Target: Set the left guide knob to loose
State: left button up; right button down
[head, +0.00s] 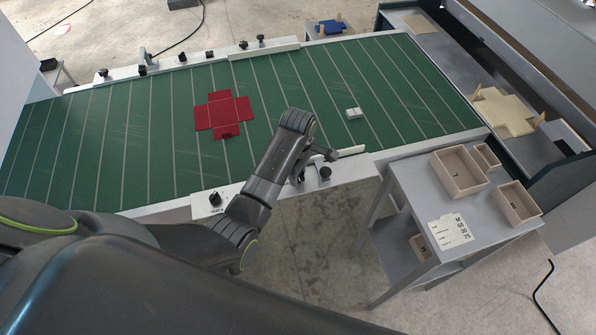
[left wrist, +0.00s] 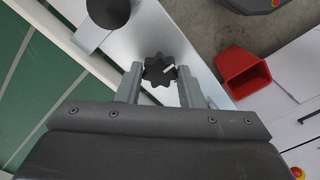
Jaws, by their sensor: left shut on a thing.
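A black lobed knob (left wrist: 159,69) with a white pointer mark sits on the pale metal side rail in the left wrist view. My left gripper (left wrist: 161,80) has one finger on each side of this knob and is shut on it. In the head view my left gripper (head: 314,165) is at the near rail, by a dark knob (head: 325,173); the arm hides part of the rail there. Any loose or tight marking by the knob is too small to read. My right gripper is not in view.
Another black knob (head: 215,198) stands on the near rail. A red blank (head: 224,114) and a small white block (head: 354,113) lie on the green conveyor (head: 120,140). A grey side table (head: 405,185) with wooden trays stands at right. A red bin (left wrist: 240,70) shows beside the rail.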

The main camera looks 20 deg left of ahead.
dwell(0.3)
pick_arm(q)
jog(key=o, duration=1)
jog(key=shift+d, duration=0.1)
jog(key=shift+c, duration=0.2)
